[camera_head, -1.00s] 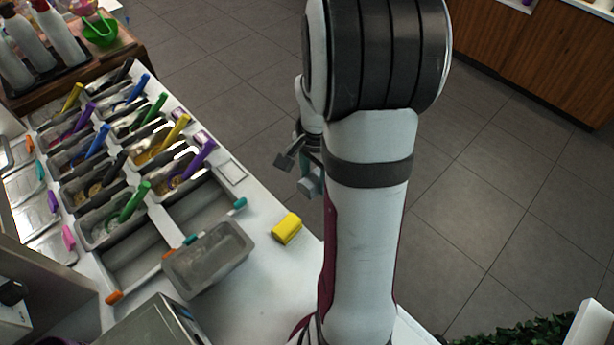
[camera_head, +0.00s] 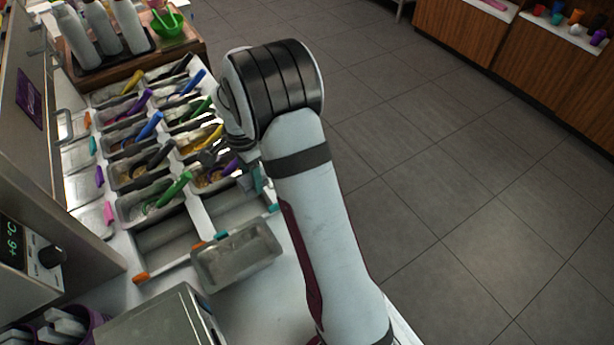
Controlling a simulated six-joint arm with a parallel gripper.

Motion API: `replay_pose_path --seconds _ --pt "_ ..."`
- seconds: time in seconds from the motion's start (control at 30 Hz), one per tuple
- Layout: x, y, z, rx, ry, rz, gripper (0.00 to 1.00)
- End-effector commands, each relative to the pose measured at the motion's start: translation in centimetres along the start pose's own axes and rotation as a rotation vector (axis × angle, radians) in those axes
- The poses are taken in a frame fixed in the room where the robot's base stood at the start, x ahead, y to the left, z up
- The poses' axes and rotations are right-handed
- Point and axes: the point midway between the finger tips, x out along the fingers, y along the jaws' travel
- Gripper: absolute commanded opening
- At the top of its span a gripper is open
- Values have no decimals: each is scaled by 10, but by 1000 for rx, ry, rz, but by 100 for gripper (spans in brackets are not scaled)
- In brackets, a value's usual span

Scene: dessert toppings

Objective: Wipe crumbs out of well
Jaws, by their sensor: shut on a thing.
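My gripper (camera_head: 228,169) is over the right row of topping wells, near the purple-handled scoop. Its grey fingers and a teal-grey part beside them show. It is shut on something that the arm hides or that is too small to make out. The empty well on the right (camera_head: 222,217) lies just below and in front of it, partly behind the arm. A second empty well (camera_head: 168,250) lies to the left. I cannot make out crumbs in either. No yellow block shows; my arm may hide its earlier place on the counter.
A grey metal pan (camera_head: 237,280) sits in front of the empty wells. Several filled pans with coloured scoop handles, such as the green handle (camera_head: 173,190), crowd the back left. Bottles (camera_head: 76,40) stand on a tray behind. A metal box (camera_head: 150,325) is at the front.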

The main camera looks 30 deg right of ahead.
Motion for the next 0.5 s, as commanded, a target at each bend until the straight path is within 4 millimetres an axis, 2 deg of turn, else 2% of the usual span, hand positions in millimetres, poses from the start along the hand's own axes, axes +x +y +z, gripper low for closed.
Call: replay_pose_path --seconds 0.03,0.1,0.2,0.37,0.5 --pt "3 -10 14 -11 0 1 7" --pt "7 -19 29 -17 0 0 7" --pt "10 -26 41 -20 -1 0 7" --pt "21 -28 45 -18 -1 2 7" --pt "43 -27 45 -18 -2 3 7"
